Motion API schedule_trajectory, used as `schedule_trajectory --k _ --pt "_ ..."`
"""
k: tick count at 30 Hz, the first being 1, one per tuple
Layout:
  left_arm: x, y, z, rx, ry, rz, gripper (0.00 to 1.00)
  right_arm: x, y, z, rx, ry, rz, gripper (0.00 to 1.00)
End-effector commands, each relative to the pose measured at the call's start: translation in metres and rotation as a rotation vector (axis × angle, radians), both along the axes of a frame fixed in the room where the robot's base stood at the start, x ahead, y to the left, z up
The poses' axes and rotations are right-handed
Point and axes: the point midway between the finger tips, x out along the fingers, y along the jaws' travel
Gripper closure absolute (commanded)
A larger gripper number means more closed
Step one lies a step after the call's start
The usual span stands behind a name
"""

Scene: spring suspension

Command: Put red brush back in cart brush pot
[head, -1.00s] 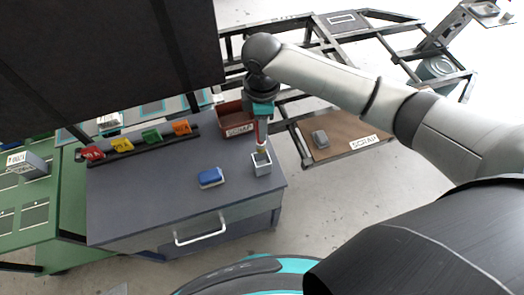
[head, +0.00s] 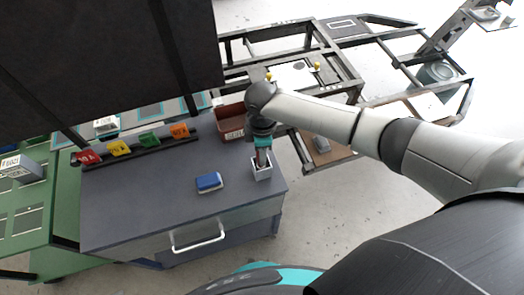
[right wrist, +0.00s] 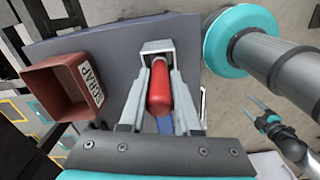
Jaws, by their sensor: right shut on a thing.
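The red brush (right wrist: 160,88) is between the two fingers of my right gripper (right wrist: 160,95), which is shut on its handle. In the head view my right gripper (head: 263,156) points down right over the grey square brush pot (head: 262,174) on the cart top. The pot also shows in the right wrist view (right wrist: 157,45), at the far end of the brush. The brush's lower end appears at or inside the pot's mouth; how deep is hidden. My left gripper (right wrist: 262,110) shows small at the right of the right wrist view, open and empty, away from the cart.
On the cart top (head: 150,205) lie a blue block-like item (head: 209,182) and a rack of coloured labelled holders (head: 149,139). A red-brown scrap bin (head: 230,122) stands close behind the pot. A dark panel (head: 100,60) hangs over the upper left.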

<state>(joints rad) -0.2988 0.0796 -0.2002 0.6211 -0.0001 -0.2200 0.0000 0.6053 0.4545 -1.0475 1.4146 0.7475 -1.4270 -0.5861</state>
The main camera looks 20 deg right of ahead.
Motion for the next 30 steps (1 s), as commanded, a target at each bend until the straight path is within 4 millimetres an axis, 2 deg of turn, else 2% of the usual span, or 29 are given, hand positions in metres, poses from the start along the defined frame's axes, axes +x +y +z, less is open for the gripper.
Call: schedule_trajectory --k 4,5,12,20,23,26,30 --pt "-0.001 0.0 -0.002 0.0 0.001 0.0 0.32 0.0 0.0 -0.004 0.0 0.0 -0.001 1.0" --pt "-0.001 0.0 -0.001 0.0 0.001 0.0 0.32 0.0 0.0 -0.003 0.0 0.0 0.0 0.67" --pt "-0.001 0.0 -0.001 0.0 0.002 0.0 0.32 0.0 0.0 -0.003 0.0 0.0 0.0 0.4" --pt "-0.001 0.0 -0.001 0.001 0.003 0.0 0.32 0.0 0.0 -0.002 0.0 0.0 0.0 0.39" --pt "-0.001 0.0 0.002 0.001 0.003 0.0 0.32 0.001 0.0 0.005 0.001 -0.002 0.0 0.39" --pt "-0.002 0.0 0.006 0.001 0.003 0.0 0.32 0.001 -0.001 0.02 0.001 -0.002 0.0 0.39" --pt "-0.002 0.0 0.015 0.001 0.003 0.0 0.32 0.001 0.0 0.051 0.002 -0.004 0.001 0.39"
